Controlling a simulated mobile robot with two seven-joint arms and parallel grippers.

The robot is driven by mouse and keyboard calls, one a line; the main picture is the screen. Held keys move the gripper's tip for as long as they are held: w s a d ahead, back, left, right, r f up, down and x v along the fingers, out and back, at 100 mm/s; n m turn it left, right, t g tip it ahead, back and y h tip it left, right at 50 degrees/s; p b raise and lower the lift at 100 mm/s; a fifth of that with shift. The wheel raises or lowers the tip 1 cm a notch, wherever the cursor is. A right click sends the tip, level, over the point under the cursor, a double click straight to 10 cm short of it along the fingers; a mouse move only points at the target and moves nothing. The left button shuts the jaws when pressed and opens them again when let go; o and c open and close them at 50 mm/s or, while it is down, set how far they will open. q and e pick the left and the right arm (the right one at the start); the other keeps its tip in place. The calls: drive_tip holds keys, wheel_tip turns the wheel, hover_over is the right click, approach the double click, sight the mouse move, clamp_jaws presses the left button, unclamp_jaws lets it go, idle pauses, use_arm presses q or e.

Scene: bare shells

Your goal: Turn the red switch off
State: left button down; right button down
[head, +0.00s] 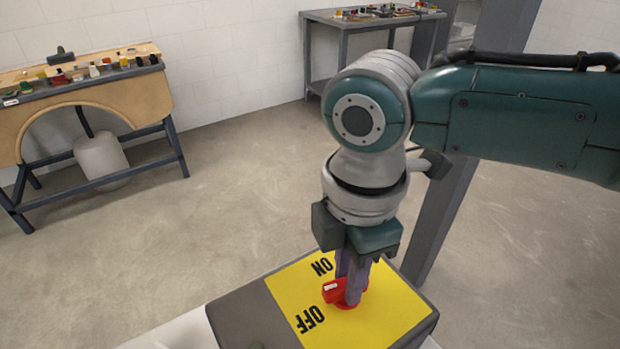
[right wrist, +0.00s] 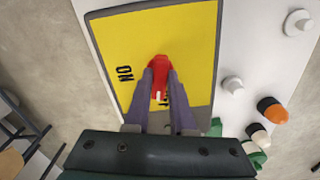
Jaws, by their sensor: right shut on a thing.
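The red switch (head: 335,291) is a rotary knob with a white mark, on a yellow plate (head: 386,318) on top of a grey box (head: 250,318). Black "ON" and "OFF" labels are printed on the plate. In the head view the white mark points left, between the labels; I cannot tell its exact setting. My right gripper (head: 350,297) points down and is shut on the switch. In the right wrist view the fingers (right wrist: 160,82) straddle the red switch (right wrist: 159,64); "ON" shows at left, and "OFF" is mostly hidden. My left gripper is out of view.
A workbench (head: 90,92) with small bottles stands at the far left, with a white container (head: 101,158) under it. A grey table (head: 345,24) stands at the back. The floor between is clear.

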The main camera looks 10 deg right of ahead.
drive_tip(key=shift+a+n, duration=0.1)
drive_tip(key=shift+n, duration=1.4)
drive_tip(key=c, duration=0.8)
unclamp_jaws()
drive_tip(key=shift+o, duration=0.2)
wheel_tip(320, 180, up, 10)
drive_tip(key=shift+p, duration=0.45)
